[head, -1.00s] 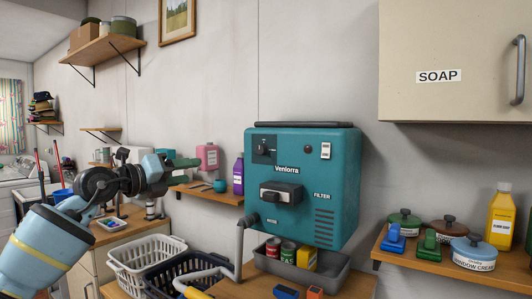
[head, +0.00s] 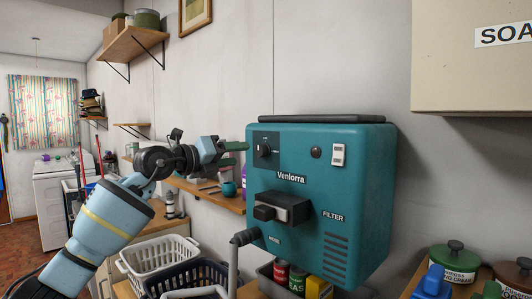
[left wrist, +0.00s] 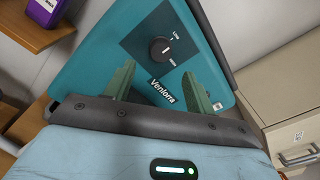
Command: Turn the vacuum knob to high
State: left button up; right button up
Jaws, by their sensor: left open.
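The teal Venlorra vacuum unit (head: 300,215) hangs on the wall. Its round black knob (head: 264,147) is on a dark panel at the upper left of the front. In the left wrist view the knob (left wrist: 161,50) has a small light mark and tiny lettering beside it; I cannot read its setting for sure. My left gripper (head: 236,150) is just left of the knob in the head view. In the left wrist view its two green fingers (left wrist: 158,72) are apart and empty, with the knob beyond the gap between their tips. My right gripper is not in view.
A black switch block (head: 284,207) juts out below the name, and a grey hose (head: 240,240) leaves the lower left. Laundry baskets (head: 158,254) and a bin of cans stand below. A wooden shelf (head: 205,193) is behind my left arm; a SOAP cabinet (head: 470,70) hangs right.

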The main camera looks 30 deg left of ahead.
aim_at(258, 152)
pick_arm(q)
jog(key=x, duration=0.5)
jog(key=shift+r, duration=0.1)
jog(key=shift+x, duration=1.2)
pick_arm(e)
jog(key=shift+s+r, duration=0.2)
pick_arm(q)
jog(key=shift+c, duration=0.3)
